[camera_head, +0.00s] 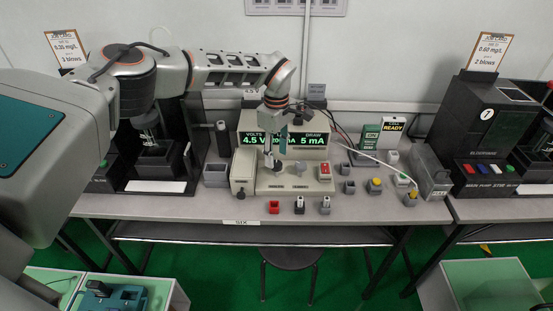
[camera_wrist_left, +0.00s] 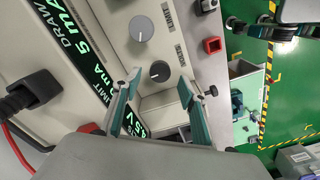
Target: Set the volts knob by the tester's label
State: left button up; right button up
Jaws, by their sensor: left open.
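The tester (camera_head: 296,186) is a beige bench unit whose green display (camera_head: 300,139) reads VOLTS 4.5 V and DRAW 5 mA; the middle reading is partly covered by my gripper. Two round knobs sit on its panel: a dark knob (camera_wrist_left: 159,71), on the volts side, and a lighter grey knob (camera_wrist_left: 141,28). The grey knob also shows in the head view (camera_head: 300,167). My left gripper (camera_head: 271,158) points down over the panel, open and empty. In the wrist view its fingertips (camera_wrist_left: 158,88) are on either side of the dark knob's line, apparently short of touching it.
A CELL READY sign (camera_head: 392,125) stands behind. Dark machines flank the bench on both sides.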

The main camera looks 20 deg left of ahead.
aim_at(276, 163)
pick_arm(q)
notch_tip(276, 163, up, 9)
dwell(0.3)
